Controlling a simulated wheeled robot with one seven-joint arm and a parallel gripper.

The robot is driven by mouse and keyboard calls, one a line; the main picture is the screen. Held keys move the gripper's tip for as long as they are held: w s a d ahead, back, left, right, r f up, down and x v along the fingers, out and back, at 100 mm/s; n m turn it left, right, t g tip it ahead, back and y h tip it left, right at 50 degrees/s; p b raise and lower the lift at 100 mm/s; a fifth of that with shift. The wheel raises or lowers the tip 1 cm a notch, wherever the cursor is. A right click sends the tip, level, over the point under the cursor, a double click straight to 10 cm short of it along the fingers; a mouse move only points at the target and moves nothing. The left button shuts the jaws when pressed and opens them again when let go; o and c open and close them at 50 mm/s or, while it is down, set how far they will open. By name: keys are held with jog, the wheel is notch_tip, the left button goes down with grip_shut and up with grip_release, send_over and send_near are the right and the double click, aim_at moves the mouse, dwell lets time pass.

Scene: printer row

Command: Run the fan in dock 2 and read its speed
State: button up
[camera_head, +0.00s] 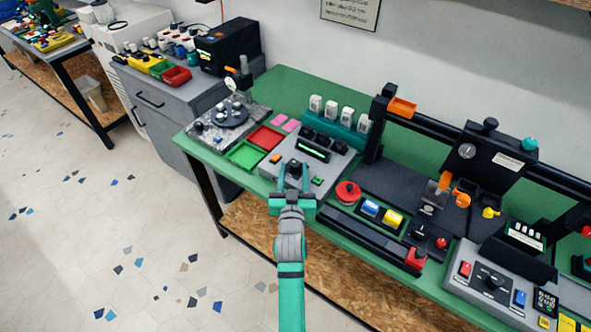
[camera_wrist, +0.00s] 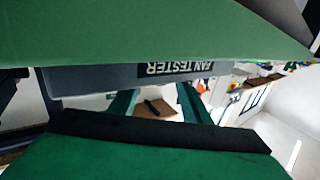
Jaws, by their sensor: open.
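The fan tester (camera_head: 335,166) is a grey box on the green bench, with a lit dark display (camera_head: 312,149), an orange button (camera_head: 275,158) and a green button (camera_head: 318,180). Small black parts (camera_head: 322,138) line its back; dock numbers are too small to read. Its "FAN TESTER" label (camera_wrist: 175,68) appears upside down in the wrist view. My gripper (camera_head: 293,174) is open and empty at the tester's front, its teal fingers either side of a dark knob (camera_head: 295,166) in the picture. Whether they touch it, I cannot tell. The fingers also show in the wrist view (camera_wrist: 157,102).
Behind the tester stands a teal rack (camera_head: 345,134) with several white-topped pieces. Red (camera_head: 265,137) and green trays (camera_head: 246,155) lie to its left. A red mushroom button (camera_head: 348,192) and a dark gantry machine stand to its right. Floor in front is clear.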

jog(key=shift+w+d, duration=0.15)
jog(key=shift+w, duration=0.2)
jog(key=shift+c, duration=0.5)
